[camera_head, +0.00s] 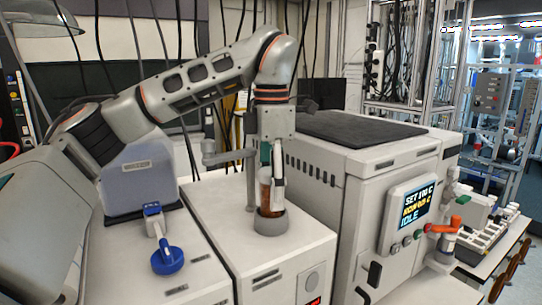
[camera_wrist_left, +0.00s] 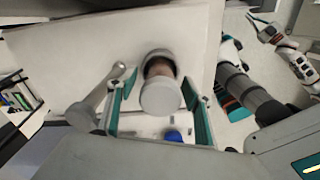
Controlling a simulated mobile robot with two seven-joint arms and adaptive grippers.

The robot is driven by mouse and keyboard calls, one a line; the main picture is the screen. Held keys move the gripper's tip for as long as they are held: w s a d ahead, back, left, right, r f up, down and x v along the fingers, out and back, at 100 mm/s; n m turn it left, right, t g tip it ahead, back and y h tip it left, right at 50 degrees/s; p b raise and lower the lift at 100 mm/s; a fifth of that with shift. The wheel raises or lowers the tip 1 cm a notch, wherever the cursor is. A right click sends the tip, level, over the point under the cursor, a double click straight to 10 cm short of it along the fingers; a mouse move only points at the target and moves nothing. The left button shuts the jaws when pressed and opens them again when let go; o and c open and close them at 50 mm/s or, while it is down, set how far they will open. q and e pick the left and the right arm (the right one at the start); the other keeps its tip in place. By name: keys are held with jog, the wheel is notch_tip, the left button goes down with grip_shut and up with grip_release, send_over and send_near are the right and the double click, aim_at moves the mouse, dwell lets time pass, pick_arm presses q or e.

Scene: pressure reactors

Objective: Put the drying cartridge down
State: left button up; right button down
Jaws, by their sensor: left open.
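The drying cartridge (camera_head: 265,195), an amber-brown cylinder, stands upright with its lower end in a round grey holder (camera_head: 271,224) on the white cabinet. In the left wrist view its grey cap (camera_wrist_left: 160,97) faces the camera, with a strip of brown body (camera_wrist_left: 160,68) behind it. My left gripper (camera_head: 271,178) points straight down around the cartridge. In the wrist view my left gripper (camera_wrist_left: 160,88) is open, its green-lined fingers on either side of the cap with gaps visible. What looks like my right arm (camera_wrist_left: 240,80) shows at the right; its jaws are too small to judge.
A grey stand with a side arm (camera_head: 249,165) rises close behind the cartridge. A blue knob (camera_head: 168,260) is on the left cabinet. A larger unit with a display (camera_head: 409,208) stands to the right, with an orange-handled valve (camera_head: 441,227). The cabinet top before the holder is clear.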

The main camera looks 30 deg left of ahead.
pick_arm(q)
notch_tip(320, 180, up, 11)
jog(key=shift+f, duration=0.2)
dwell(0.6)
